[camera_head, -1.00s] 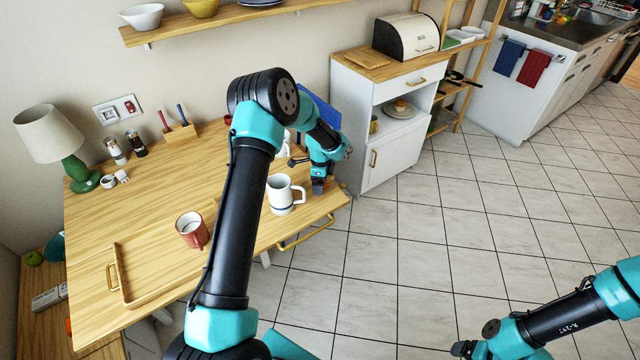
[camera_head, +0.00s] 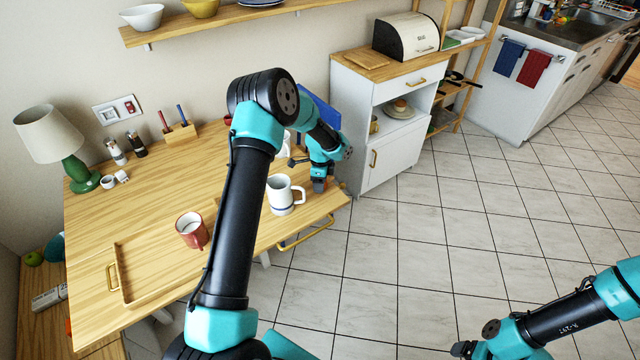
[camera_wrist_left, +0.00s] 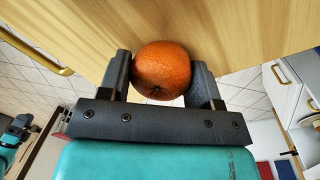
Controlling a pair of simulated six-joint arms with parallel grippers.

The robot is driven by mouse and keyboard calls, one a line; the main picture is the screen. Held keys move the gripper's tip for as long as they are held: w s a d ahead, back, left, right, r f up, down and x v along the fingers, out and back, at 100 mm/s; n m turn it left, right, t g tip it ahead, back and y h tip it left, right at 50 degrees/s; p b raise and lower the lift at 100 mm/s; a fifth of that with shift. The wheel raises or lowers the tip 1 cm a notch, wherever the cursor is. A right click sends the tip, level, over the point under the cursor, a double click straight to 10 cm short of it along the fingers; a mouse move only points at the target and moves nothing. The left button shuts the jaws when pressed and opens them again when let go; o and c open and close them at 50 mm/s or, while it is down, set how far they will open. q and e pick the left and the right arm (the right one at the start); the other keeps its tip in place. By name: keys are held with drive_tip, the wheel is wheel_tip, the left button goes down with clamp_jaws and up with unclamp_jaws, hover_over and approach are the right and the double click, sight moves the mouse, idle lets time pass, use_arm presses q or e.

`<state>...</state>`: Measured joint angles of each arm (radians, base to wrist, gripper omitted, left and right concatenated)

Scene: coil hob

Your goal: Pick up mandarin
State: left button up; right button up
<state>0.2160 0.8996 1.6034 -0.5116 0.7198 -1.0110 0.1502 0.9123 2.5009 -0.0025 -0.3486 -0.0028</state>
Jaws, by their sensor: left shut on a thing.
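The mandarin (camera_wrist_left: 161,70) is round and orange, and sits between the two dark fingers of my left gripper in the left wrist view. The fingers touch it from both sides, so the gripper is shut on it. In the head view my left gripper (camera_head: 319,186) points down over the right end of the wooden table (camera_head: 150,215), and I cannot make out the mandarin there. My right gripper (camera_head: 463,348) is low over the floor at the bottom edge, away from the table. Its fingers are too small to judge.
A white mug (camera_head: 284,196) stands close to the left of my left gripper. A green lamp (camera_head: 76,160) is at the far left. A white cabinet (camera_head: 385,150) stands right of the table.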

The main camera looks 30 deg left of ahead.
use_arm(q)
drive_tip(key=shift+r, duration=0.1)
drive_tip(key=shift+r, duration=0.5)
drive_tip(key=shift+s+d+r, duration=0.1)
drive_tip(key=shift+s+r, duration=0.05)
drive_tip(key=shift+r, duration=0.5)
drive_tip(key=shift+s+d+r, duration=0.1)
drive_tip(key=shift+s+r, duration=0.05)
drive_tip(key=shift+r, duration=0.45)
drive_tip(key=s+d+r, duration=0.1)
drive_tip(key=s+d, duration=0.7)
drive_tip(key=s, duration=0.5)
drive_tip(key=shift+r, duration=0.2)
drive_tip(key=shift+s, duration=0.1)
